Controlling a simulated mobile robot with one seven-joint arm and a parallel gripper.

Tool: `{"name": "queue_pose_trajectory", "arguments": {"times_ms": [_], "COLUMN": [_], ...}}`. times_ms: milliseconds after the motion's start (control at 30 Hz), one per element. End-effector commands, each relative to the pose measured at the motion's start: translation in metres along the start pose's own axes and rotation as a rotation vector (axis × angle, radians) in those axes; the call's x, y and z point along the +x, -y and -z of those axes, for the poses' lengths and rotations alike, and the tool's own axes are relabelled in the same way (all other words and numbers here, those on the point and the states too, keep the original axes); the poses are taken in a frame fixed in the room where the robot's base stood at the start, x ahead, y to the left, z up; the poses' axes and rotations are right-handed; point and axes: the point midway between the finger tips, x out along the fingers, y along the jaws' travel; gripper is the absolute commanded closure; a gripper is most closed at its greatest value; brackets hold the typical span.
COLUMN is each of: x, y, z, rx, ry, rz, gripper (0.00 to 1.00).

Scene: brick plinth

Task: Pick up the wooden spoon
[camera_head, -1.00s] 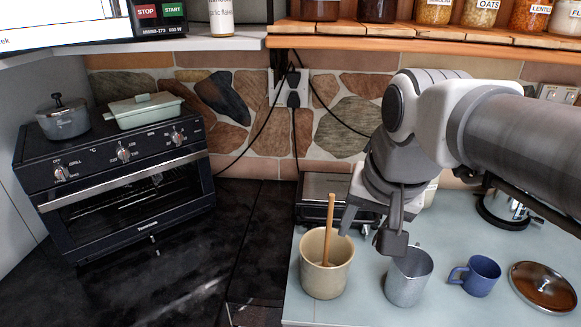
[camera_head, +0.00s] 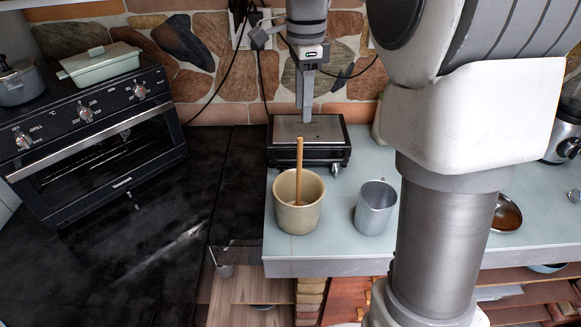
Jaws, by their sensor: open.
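The wooden spoon (camera_head: 299,168) stands nearly upright in a beige crock (camera_head: 300,214), with its handle sticking up above the rim. The spoon's lower end is hidden inside the crock. My gripper (camera_head: 306,112) hangs fingers down, behind and above the top of the handle in the picture, in front of the stone wall. It is open and holds nothing. I see its fingers nearly edge-on, so the gap between them is hard to make out. The handle looks apart from the fingers.
A flat black and silver appliance (camera_head: 342,150) stands just behind the crock. A metal mug (camera_head: 375,209) stands to its right on the pale counter (camera_head: 330,248). A black oven (camera_head: 92,140) stands at left. My arm covers much of the right side.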

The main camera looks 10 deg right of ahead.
Motion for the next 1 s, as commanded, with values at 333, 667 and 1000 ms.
{"name": "queue_pose_trajectory", "arguments": {"times_ms": [333, 667, 1000], "x": [0.075, 0.112, 0.155], "y": [-0.001, 0.000, 0.007], "z": [0.000, 0.000, -0.002], "rx": [-0.002, -0.003, -0.003], "ry": [0.000, 0.000, 0.000], "rz": [-0.005, 0.000, -0.003], "gripper": [0.49, 0.49, 0.49]}}
